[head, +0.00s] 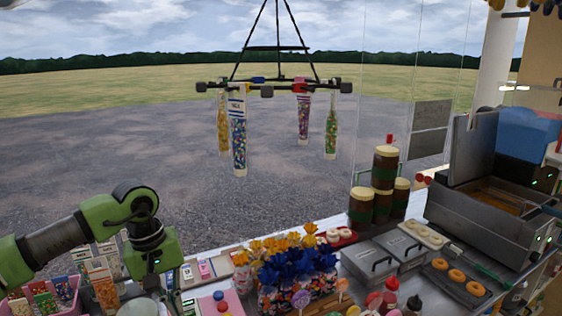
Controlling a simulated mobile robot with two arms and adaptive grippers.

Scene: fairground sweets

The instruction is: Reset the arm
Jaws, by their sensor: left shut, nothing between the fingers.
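My left arm comes in from the left, green and dark grey, bent at the elbow with its wrist pointing down. My left gripper (147,289) hangs below the green wrist at the lower left, over the counter's packets. It is small and partly cut by clutter, and it is shut with nothing visible in it. My right gripper is not in view.
Upright packets (101,283) and a pink basket (66,294) crowd the arm. Blue and orange wrapped sweets (285,265), lidded metal bins (369,258), brown jars (384,170) and a fryer (491,205) stand rightward. A rack (275,87) of hanging candy tubes is beyond.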

